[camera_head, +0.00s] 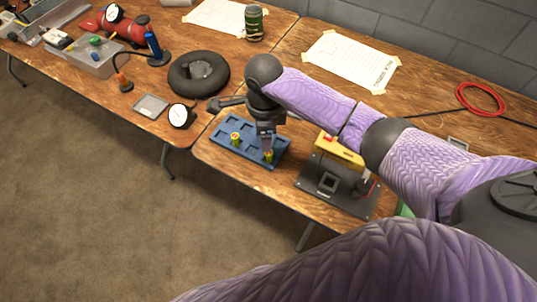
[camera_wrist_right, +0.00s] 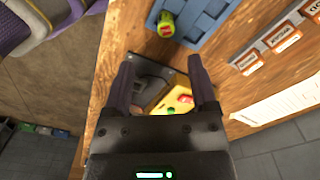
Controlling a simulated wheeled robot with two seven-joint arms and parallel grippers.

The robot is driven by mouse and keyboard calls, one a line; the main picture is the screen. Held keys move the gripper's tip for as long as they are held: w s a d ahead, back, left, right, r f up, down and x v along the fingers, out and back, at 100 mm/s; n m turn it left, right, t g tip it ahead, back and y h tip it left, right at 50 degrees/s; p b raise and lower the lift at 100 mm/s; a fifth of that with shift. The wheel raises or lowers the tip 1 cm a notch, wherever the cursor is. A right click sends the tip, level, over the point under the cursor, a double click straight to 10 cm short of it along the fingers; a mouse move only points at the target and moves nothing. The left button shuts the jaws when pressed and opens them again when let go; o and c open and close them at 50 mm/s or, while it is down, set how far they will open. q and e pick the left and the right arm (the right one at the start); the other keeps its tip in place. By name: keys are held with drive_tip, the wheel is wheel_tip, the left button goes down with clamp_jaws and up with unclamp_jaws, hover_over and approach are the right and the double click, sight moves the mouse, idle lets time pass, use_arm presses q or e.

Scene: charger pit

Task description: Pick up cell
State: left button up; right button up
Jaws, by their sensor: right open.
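A blue tray (camera_head: 222,148) with square pockets lies on the near table. My right gripper (camera_head: 266,143) points down over the tray's right part, just above the near-right cell. In the right wrist view my right gripper (camera_wrist_right: 163,75) has its fingers apart with nothing held. One cell (camera_wrist_right: 166,24) shows beyond the fingertips, at the edge of the tray (camera_wrist_right: 205,25). My left gripper is out of view.
A dark charger station (camera_head: 325,182) with a yellow block (camera_head: 340,151) stands right of the tray. It shows between the fingers in the wrist view (camera_wrist_right: 178,98). A gauge (camera_head: 181,116), a black ring (camera_head: 198,74), paper sheets (camera_head: 350,62) and a red cable coil (camera_head: 480,98) lie farther off.

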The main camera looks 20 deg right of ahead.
sight(266, 154)
wheel_tip(266, 154, down, 5)
drive_tip(key=b, duration=0.2)
drive_tip(key=shift+d+r+b, duration=0.1)
drive_tip(key=shift+b, duration=0.25)
drive_tip(key=f+b, duration=0.2)
drive_tip(key=f, duration=0.1)
drive_tip(key=d+f+b, duration=0.1)
drive_tip(key=f, duration=0.1)
drive_tip(key=shift+w+f+b, duration=0.2)
drive_tip(key=shift+w+b, duration=0.05)
drive_tip(key=shift+b, duration=0.05)
drive_tip(key=shift+r, duration=0.1)
drive_tip(key=shift+a+r, duration=0.1)
drive_tip(key=shift+c, duration=1)
drive_tip(key=c, duration=0.7)
clamp_jaws()
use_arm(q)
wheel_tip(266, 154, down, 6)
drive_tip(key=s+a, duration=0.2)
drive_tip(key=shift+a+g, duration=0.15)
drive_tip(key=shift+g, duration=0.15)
